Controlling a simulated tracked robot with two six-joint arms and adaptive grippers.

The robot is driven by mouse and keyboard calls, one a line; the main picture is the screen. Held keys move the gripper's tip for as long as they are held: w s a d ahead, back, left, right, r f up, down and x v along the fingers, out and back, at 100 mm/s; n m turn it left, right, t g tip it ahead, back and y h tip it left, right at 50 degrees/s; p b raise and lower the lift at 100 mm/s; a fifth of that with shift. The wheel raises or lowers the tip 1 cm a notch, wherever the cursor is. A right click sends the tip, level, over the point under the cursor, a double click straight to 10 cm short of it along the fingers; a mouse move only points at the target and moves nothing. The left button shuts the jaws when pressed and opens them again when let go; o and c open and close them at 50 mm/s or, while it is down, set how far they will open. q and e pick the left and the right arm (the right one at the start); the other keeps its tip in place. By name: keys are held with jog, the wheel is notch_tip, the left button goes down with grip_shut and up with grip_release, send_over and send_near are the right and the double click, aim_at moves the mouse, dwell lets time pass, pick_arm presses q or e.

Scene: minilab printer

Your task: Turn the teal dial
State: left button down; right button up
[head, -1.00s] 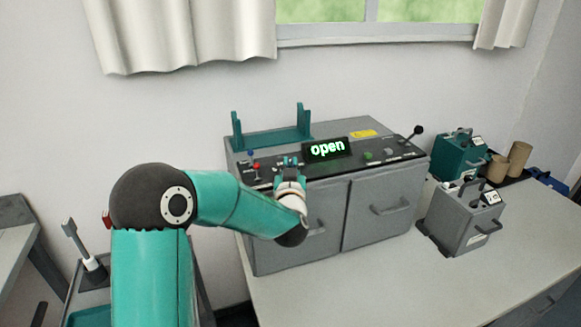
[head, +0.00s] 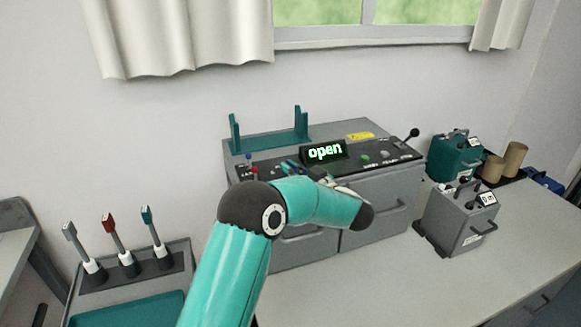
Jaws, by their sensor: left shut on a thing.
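The grey printer (head: 375,190) stands on the bench, with a black control panel along its top front. My left arm crosses in front of the printer's left door. My right gripper is not in view.
A red-topped lever (head: 255,172) and a blue knob (head: 249,157) are left of my gripper. A green button (head: 365,158) and a black lever (head: 412,134) are to the right. A grey canister (head: 459,222) stands on the bench, right of the printer.

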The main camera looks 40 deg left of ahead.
pick_arm(q)
jog(key=shift+w+n+g, duration=0.1)
jog(key=shift+n+g, duration=0.3)
jog(key=shift+g, duration=0.2)
jog(key=c, duration=1.3)
grip_release()
jog(key=shift+o, duration=0.2)
jog(key=s+d, duration=0.1)
jog(key=d, duration=1.1)
jog(key=shift+f, duration=0.1)
